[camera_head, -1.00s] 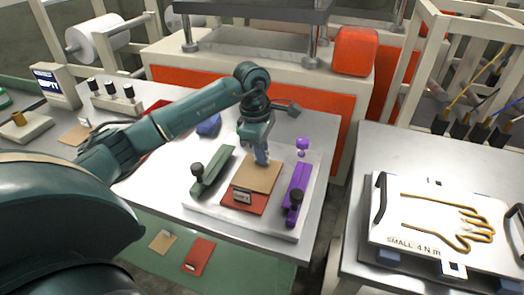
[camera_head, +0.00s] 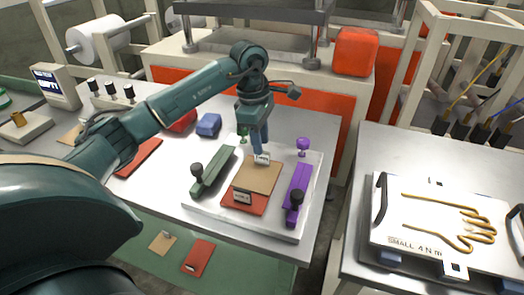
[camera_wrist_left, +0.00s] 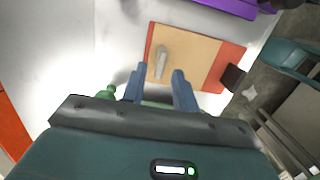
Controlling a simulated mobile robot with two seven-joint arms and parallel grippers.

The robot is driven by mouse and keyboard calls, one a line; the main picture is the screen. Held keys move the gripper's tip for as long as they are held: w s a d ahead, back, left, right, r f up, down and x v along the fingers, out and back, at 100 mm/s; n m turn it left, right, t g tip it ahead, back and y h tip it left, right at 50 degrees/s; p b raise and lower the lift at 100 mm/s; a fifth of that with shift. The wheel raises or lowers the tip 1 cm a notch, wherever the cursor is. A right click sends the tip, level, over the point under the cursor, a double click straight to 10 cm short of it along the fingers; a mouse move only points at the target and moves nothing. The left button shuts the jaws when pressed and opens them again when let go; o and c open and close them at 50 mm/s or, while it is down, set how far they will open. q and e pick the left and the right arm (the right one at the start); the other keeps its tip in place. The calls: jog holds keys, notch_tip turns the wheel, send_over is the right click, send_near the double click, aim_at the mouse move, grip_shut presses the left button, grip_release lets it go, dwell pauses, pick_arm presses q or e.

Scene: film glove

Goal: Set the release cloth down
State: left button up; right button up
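The tan release cloth (camera_head: 258,177) lies flat on top of a red sheet (camera_head: 243,204) in the pale fixture plate (camera_head: 222,218), between a green bar (camera_head: 214,173) and a purple bar (camera_head: 297,190). A small pale tab (camera_head: 262,158) stands at the cloth's far edge. My left gripper (camera_head: 258,152) is just above that tab. In the left wrist view, its two blue fingers (camera_wrist_left: 158,85) are spread apart, with the cloth (camera_wrist_left: 185,55) and its tab (camera_wrist_left: 161,62) beyond the tips. The fingers look empty. My right gripper is in neither view.
A blue block (camera_head: 208,125) lies behind the fixture. At right, a white plate (camera_head: 425,222) with a gold hand outline rests on another table. A gap separates the two tables.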

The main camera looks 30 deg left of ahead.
pick_arm(q)
notch_tip(320, 180, up, 8)
jog(key=shift+a, duration=0.45)
jog(key=shift+s+f, duration=0.1)
jog(key=shift+f, duration=0.05)
